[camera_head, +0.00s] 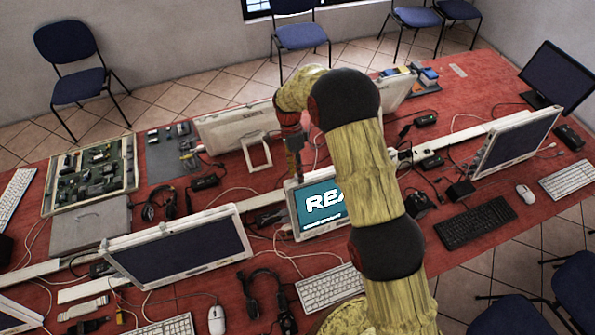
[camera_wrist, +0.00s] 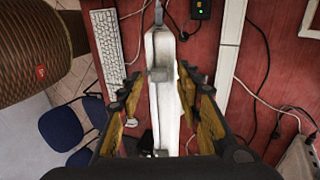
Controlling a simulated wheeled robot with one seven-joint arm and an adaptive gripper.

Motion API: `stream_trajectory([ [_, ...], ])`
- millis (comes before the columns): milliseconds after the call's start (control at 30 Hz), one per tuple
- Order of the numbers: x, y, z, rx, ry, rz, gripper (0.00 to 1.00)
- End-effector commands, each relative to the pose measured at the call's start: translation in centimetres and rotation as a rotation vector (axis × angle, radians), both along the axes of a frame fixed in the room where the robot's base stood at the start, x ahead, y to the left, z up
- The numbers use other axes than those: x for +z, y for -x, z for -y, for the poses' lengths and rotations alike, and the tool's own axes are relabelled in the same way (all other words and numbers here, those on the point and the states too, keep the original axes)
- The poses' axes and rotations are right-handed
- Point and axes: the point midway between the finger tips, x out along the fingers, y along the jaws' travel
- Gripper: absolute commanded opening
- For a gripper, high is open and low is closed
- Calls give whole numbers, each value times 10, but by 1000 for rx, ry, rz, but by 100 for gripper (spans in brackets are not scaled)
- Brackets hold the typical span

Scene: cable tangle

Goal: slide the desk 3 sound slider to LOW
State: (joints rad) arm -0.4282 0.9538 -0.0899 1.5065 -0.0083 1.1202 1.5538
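A white monitor with a teal screen (camera_head: 318,208) reading "REA…" stands mid-table, its right part hidden behind my arm. My gripper (camera_head: 294,165) hangs just above its top left edge in the head view. In the wrist view the white casing (camera_wrist: 164,115) runs lengthwise between the two fingers of my gripper (camera_wrist: 162,78), which are spread apart. A small grey block (camera_wrist: 160,75) sits on the casing between the fingertips; I cannot tell whether it is the sound slider. No LOW marking or desk number is readable.
Another monitor (camera_head: 180,247) stands to the left and one (camera_head: 515,143) to the right. A keyboard (camera_head: 330,287), headphones (camera_head: 266,300) and loose cables lie on the red table. In the wrist view a black box with a green light (camera_wrist: 201,9) lies beyond the casing.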

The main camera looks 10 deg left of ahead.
Motion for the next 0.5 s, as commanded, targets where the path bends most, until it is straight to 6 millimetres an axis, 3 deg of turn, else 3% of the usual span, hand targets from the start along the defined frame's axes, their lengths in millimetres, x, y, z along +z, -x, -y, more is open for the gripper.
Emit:
stream_trajectory([
  [167,13,-5,-2,0,-1,2,35],
  [500,76,-26,-13,0,-2,4,35],
])
